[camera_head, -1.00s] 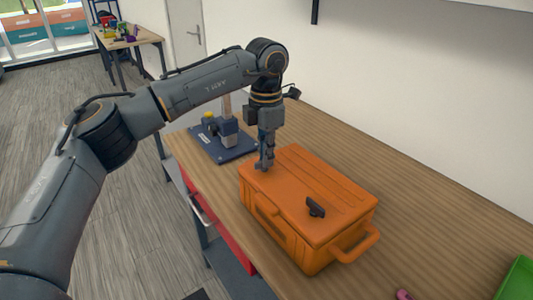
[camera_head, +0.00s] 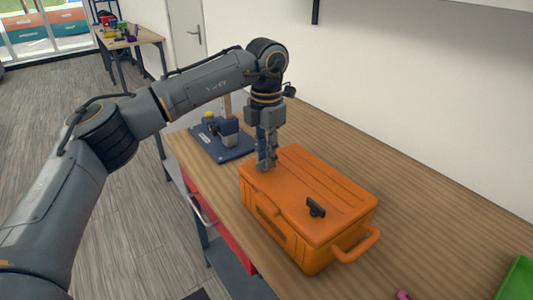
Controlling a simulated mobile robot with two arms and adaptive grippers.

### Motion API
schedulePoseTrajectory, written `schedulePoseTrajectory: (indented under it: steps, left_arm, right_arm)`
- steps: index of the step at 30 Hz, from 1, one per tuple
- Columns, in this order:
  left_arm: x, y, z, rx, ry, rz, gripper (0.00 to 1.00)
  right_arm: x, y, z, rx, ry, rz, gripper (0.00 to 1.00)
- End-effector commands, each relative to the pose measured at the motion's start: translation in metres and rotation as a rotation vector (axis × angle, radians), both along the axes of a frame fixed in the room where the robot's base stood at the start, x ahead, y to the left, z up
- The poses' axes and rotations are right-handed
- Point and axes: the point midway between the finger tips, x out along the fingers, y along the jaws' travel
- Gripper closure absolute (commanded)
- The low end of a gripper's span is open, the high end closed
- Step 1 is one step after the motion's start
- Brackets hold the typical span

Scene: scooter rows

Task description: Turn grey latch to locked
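An orange case (camera_head: 300,235) with a ribbed lid lies closed on the wooden workbench. A dark latch (camera_head: 316,207) sits on the lid near its front right end; its colour looks near black. My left gripper (camera_head: 266,168) points straight down at the lid's far left corner, with its tips at or just above the surface. Its two fingers are close together. A grey latch cannot be made out; the fingers cover that corner, so I cannot tell whether they hold one. My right gripper is not in view.
A dark blue base plate with a clamp-like fixture (camera_head: 228,135) stands behind the case. A green bin (camera_head: 516,280) and a small pink item (camera_head: 403,295) are at the lower right. The bench (camera_head: 430,230) right of the case is clear. A wall runs behind it.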

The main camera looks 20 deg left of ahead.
Motion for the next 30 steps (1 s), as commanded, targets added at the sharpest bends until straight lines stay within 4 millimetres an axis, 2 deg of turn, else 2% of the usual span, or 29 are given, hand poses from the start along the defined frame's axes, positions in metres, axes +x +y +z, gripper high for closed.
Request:
schedulePoseTrajectory:
  steps: [9,13,24,30]
  left_arm:
    - [0.000,0.000,0.001,-0.001,-0.001,0.000,0.70]
    - [0.000,0.000,0.011,0.000,-0.002,0.000,0.70]
    - [0.001,-0.001,0.086,-0.001,-0.003,0.001,0.70]
    - [0.000,0.000,0.113,-0.001,-0.001,0.001,0.70]
  right_arm:
    - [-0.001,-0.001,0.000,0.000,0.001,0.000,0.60]
    - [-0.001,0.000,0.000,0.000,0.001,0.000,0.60]
    - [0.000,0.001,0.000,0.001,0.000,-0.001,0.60]
    - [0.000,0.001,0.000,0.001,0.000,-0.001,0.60]
